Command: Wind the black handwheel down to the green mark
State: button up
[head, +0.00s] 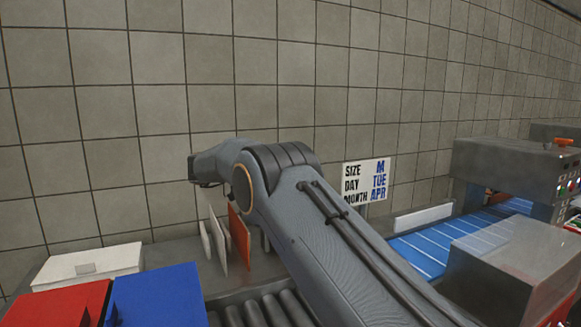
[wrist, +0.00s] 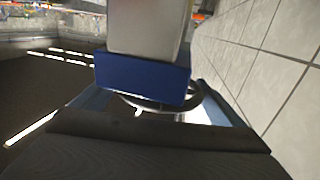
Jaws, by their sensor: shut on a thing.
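Part of the black handwheel (wrist: 197,100) shows in the wrist view as a dark curved rim. A blue block with a pale grey upper part (wrist: 145,75) hides much of it. My gripper (wrist: 155,112) is at the wheel and shut on it; the exact contact on the rim is hard to make out. In the head view my arm reaches up from the lower right and bends left, and neither the handwheel nor the jaws can be made out there. I see no green mark in either view.
A tiled wall (head: 110,110) stands close behind. A sign (head: 366,181) reads M, TUE, APR. Red (head: 55,303) and blue (head: 158,297) boxes and a white box (head: 90,267) sit at lower left. A blue conveyor (head: 440,245) and grey machine (head: 515,165) are at right.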

jog(key=shift+d+r, duration=0.1)
jog(key=shift+r, duration=0.1)
jog(key=o, duration=0.7)
jog(key=shift+d, duration=0.15)
jog(key=shift+o, duration=0.2)
jog(key=shift+a+f, duration=0.15)
jog(key=shift+a, duration=0.4)
jog(key=a, duration=0.4)
jog(key=shift+s+a+b, duration=0.35)
jog(key=shift+s, duration=0.05)
jog(key=shift+s+a+r+p, duration=0.1)
jog(key=shift+a+r+p, duration=0.15)
jog(key=shift+a+p, duration=0.4)
jog(key=shift+s+a+f+p, duration=0.15)
jog(key=shift+a+p, duration=0.15)
jog(key=shift+p, duration=0.35)
